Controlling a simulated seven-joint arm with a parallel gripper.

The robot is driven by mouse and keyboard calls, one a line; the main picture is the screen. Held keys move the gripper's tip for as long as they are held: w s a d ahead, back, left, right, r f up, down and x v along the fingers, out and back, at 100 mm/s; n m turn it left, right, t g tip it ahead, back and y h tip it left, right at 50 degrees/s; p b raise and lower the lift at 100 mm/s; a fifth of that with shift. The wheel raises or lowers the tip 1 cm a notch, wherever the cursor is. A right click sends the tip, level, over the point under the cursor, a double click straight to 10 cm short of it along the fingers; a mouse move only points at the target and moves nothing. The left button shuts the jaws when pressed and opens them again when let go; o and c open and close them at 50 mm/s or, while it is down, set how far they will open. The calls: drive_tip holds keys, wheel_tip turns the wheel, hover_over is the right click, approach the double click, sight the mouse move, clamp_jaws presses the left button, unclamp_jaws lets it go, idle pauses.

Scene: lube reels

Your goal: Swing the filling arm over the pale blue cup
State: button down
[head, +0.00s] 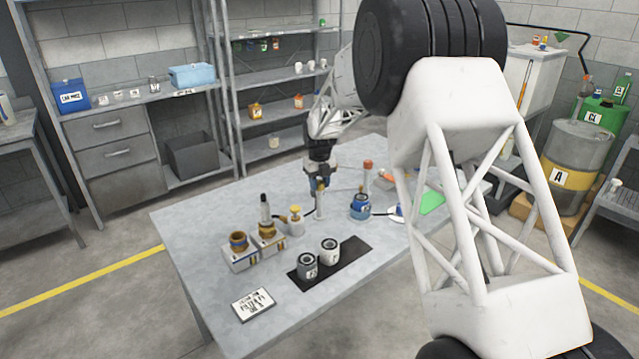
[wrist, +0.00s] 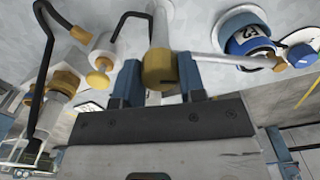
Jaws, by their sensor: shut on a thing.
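My gripper (head: 321,186) is low over the table, around the brass top of a pale upright post (head: 320,207). In the wrist view its two blue fingers (wrist: 158,82) are shut on the brass knob (wrist: 158,68). A thin pale filling arm (wrist: 225,58) runs right from the knob to a small brown tip. In the head view the cup (head: 360,207) stands right of the post. Whether the tip is above the cup cannot be told.
A plunger-like fitting with a yellow knob (head: 295,212) and brass-topped blocks (head: 240,250) stand left of the post. A red-topped rod (head: 367,170) stands behind the blue cup.

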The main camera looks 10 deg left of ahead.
drive_tip(key=c, duration=0.7)
unclamp_jaws()
drive_tip(key=shift+r, duration=0.15)
drive_tip(key=shift+r, duration=3.75)
drive_tip(key=shift+r, duration=0.1)
